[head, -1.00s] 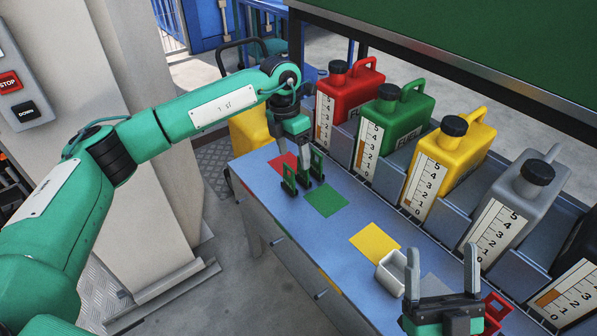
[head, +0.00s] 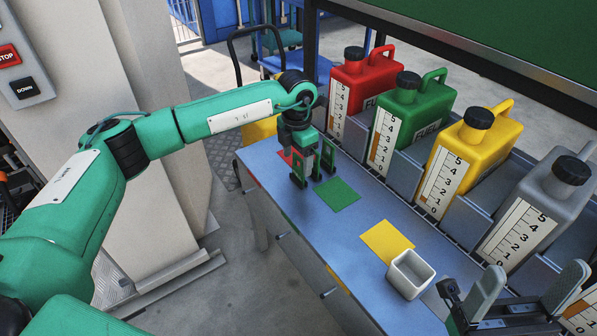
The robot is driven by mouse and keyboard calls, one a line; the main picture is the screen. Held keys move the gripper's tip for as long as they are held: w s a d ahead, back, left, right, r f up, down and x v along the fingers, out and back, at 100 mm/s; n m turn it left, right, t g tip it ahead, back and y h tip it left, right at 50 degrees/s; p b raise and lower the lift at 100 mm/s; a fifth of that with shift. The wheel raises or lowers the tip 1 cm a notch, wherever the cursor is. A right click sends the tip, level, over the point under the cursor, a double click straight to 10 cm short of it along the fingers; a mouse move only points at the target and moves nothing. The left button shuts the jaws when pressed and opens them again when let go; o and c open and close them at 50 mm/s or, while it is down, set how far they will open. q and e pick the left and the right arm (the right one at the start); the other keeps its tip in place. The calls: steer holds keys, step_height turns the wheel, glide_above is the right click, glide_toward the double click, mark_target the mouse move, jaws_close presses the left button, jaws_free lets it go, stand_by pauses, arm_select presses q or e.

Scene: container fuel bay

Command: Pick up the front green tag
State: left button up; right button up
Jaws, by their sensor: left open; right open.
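A flat green square (head: 337,194) lies on the blue-grey bench top in front of the green fuel can (head: 409,120). A small green strip (head: 284,218) shows on the bench's front edge. I cannot tell for certain which of these is the front green tag. My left gripper (head: 309,181) is open, pointing down, just left of and behind the green square. Nothing shows between its fingers. It partly hides a red square (head: 285,157). My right gripper (head: 530,290) is open and empty at the lower right, pointing up in the picture, clear of both green pieces.
Red (head: 362,83), yellow (head: 470,150) and grey (head: 537,207) cans stand in a row along the bench's back. A yellow square (head: 387,242) and an open white box (head: 410,275) lie nearer. The bench around the green square is clear.

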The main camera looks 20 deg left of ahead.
mark_target(298, 167)
arm_select(q)
step_height(298, 167, down, 4)
steer(key=shift+d+f+b, duration=0.15)
steer(key=shift+b, duration=0.4)
steer(key=shift+c, duration=0.2)
steer(key=c, duration=1)
